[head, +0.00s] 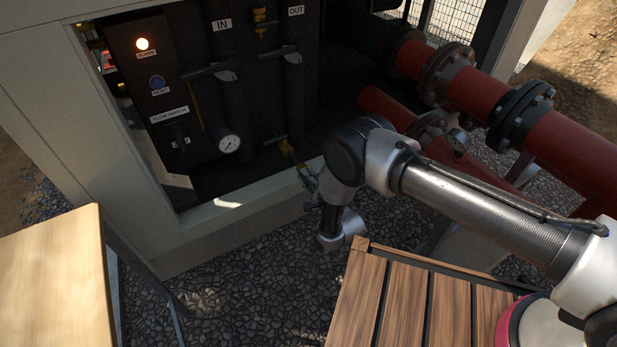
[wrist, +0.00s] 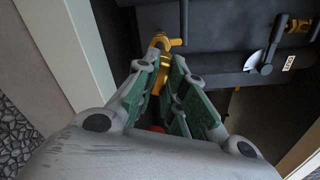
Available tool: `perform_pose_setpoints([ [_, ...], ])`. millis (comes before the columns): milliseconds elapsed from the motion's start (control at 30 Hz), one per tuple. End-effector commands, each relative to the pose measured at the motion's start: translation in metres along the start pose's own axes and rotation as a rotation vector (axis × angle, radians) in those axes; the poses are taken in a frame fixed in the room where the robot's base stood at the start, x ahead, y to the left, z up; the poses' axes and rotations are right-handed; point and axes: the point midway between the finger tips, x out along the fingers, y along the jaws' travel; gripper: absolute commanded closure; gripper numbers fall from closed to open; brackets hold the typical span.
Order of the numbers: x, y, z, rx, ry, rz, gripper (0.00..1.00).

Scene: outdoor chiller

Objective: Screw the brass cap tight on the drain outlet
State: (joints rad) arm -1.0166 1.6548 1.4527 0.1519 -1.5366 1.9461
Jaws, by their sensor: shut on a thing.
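The brass drain outlet (head: 286,148) comes out low on the chiller's dark interior, below the OUT pipe, and angles down over the front sill. In the wrist view the brass outlet (wrist: 161,42) runs in between the green-padded fingers. My gripper (wrist: 166,72) is shut around brass at the outlet's end, which I take to be the cap. The fingers hide most of the cap, so I cannot see its thread or how far on it sits. In the head view my gripper (head: 308,178) is small and partly hidden by my own wrist.
The control panel (head: 160,80) has a lit alarm lamp, and a round gauge (head: 229,143) sits right of it. Red flanged pipes (head: 490,95) lie to the right. A slatted wooden bench (head: 405,300) and a light wooden table (head: 55,285) stand in front, with gravel between them.

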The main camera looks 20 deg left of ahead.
Motion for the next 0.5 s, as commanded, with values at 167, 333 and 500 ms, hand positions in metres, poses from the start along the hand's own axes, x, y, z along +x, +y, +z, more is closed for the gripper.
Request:
perform_pose_setpoints([
  [167, 0.0028, -0.0021, 0.0003, 0.065, -0.001, -0.004, 0.86],
  [333, 0.0029, -0.0023, 0.0002, 0.063, 0.000, -0.004, 0.63],
  [500, 0.0026, -0.0023, 0.0003, 0.062, -0.001, -0.004, 0.63],
])
